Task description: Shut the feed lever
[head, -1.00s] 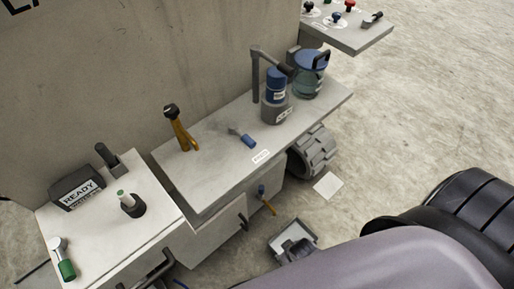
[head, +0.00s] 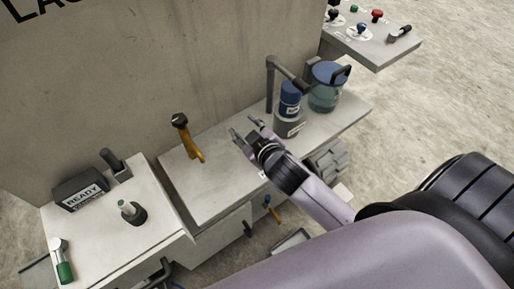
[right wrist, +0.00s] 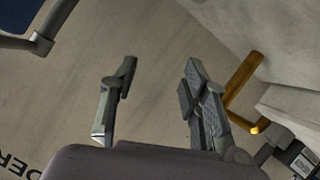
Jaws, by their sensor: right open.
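My right gripper (head: 245,128) is over the middle bench in the head view, fingers spread and empty. Its two open fingers (right wrist: 160,66) also show in the right wrist view, with nothing between them. No label reading "feed" is legible, so I cannot tell which lever is the feed lever. A yellow lever-like piece with a black top (head: 187,137) stands on the bench, left of the gripper. A yellow bent bar (right wrist: 243,88) shows right of the fingers in the right wrist view. A dark lever (head: 111,161) stands behind the READY box. My left gripper is out of view.
A blue and grey cylinder (head: 290,98) under a grey bent arm (head: 271,78) stands right of the gripper. A blue-lidded glass jar (head: 325,92) is beside it. A panel (head: 385,47) with knobs is at upper right. The READY box (head: 82,191) sits at left.

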